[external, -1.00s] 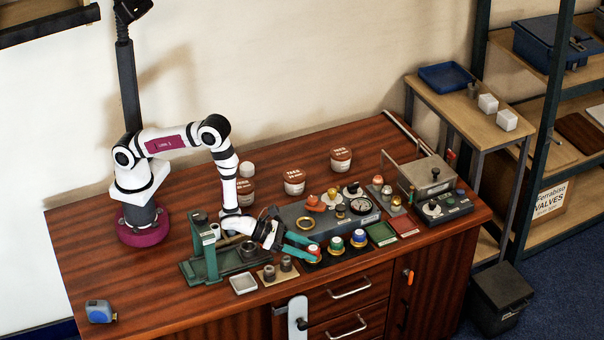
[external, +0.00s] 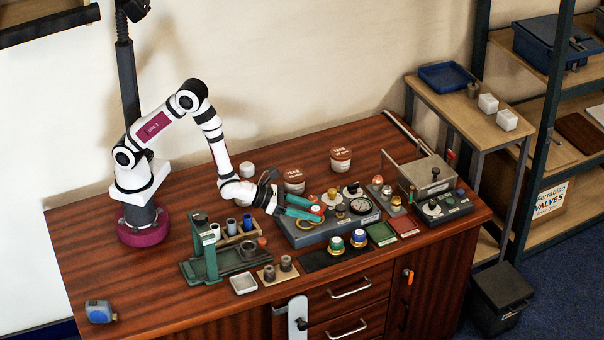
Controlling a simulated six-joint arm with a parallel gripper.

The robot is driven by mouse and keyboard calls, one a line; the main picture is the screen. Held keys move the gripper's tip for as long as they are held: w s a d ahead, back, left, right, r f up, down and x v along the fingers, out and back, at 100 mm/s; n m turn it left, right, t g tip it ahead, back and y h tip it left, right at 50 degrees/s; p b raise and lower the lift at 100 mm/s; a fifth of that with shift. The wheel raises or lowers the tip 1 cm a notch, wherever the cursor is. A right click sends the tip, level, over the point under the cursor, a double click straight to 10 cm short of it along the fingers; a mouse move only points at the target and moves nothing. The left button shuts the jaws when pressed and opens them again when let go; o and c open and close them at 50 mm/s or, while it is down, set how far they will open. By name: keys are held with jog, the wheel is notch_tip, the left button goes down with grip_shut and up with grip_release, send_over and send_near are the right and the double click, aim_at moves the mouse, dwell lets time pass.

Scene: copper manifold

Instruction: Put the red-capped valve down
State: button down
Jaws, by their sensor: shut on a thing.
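The red-capped valve (external: 316,209) is between the teal fingertips of my gripper (external: 314,213), which is shut on it. The gripper is over the left part of the grey block (external: 300,236), near the brass ring (external: 306,224), which the fingers partly cover. The valve's lower body is mostly hidden, so I cannot tell whether it touches the block. The mat's left part is bare.
A round gauge (external: 361,205) and small brass fittings (external: 333,199) are on the block's right side. Lidded tubs (external: 340,158) stand behind. A green vise-like stand (external: 205,255) is at the left. Green (external: 382,234) and red (external: 403,225) trays lie to the right.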

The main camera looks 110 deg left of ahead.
jog(key=s+a+n+g+y, duration=0.4)
jog(key=s+a+n+g, duration=0.15)
jog(key=s+a, duration=0.45)
jog(key=s+a+n+g+y, duration=0.55)
jog(key=s+a, duration=0.25)
jog(key=a, duration=0.5)
jog(key=shift+n+t+h, duration=0.4)
jog(key=shift+h, duration=0.05)
jog(key=s+a+f, duration=0.1)
jog(key=a+f, duration=0.1)
jog(key=a, duration=0.1)
jog(key=s+a+f, duration=0.2)
jog(key=a, duration=0.1)
jog(key=s+a+f, duration=0.1)
jog(key=a+f, duration=0.1)
jog(key=a, duration=0.1)
jog(key=shift+s+a, duration=0.1)
jog(key=shift+s, duration=0.3)
jog(key=f, duration=0.4)
jog(key=shift+s+a, duration=0.15)
jog(key=shift+a, duration=0.2)
jog(key=shift+f, duration=0.2)
jog(key=shift+f, duration=0.1)
jog(key=shift+c, duration=1.8)
grip_release()
